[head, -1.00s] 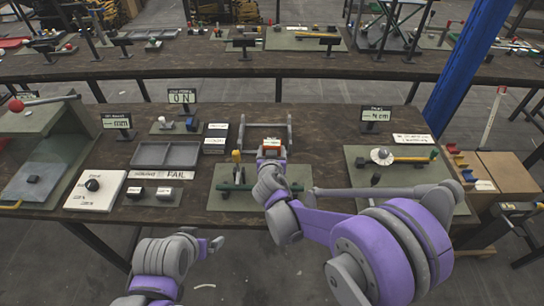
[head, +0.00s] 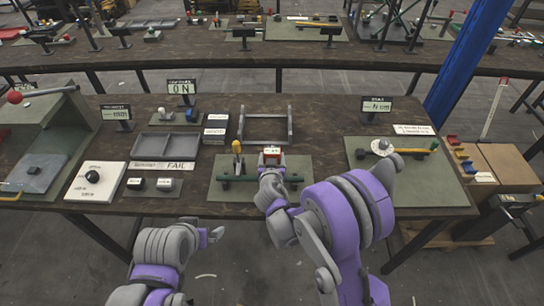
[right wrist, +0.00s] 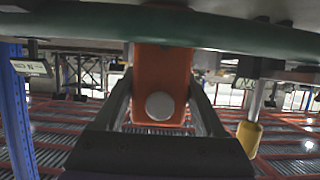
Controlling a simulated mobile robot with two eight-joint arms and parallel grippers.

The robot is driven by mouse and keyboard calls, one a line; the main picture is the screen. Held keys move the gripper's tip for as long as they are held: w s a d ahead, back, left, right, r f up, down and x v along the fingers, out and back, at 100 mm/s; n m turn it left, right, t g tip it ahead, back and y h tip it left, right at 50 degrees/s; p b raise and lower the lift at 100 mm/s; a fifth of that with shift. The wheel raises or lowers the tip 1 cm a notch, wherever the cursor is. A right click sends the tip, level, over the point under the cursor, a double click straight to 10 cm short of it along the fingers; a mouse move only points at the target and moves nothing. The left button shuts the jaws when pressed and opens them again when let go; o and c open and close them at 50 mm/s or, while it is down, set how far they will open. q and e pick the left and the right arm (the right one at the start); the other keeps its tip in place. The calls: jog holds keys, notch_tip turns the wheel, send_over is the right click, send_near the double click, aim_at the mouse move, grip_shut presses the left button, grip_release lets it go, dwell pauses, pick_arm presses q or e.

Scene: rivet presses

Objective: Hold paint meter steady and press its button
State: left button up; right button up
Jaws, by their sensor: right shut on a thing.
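The paint meter is a small red-orange block (head: 271,152) with a pale top, at the green bar on a grey-green mat (head: 217,190) in the middle of the near table. My right gripper (head: 270,172) is shut on it from the front. In the right wrist view the orange body (right wrist: 163,65) sits between my two fingers, with a round grey button (right wrist: 160,105) facing the camera.
A yellow-handled tool (head: 236,148) stands just left of the meter. A grey open frame (head: 265,140) is behind it. Left are a grey divided tray (head: 166,146) and a white board with a black knob (head: 92,177). Another mat (head: 440,187) lies right.

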dwell(0.9)
pick_arm(q)
grip_shut()
dwell(0.4)
dwell(1.2)
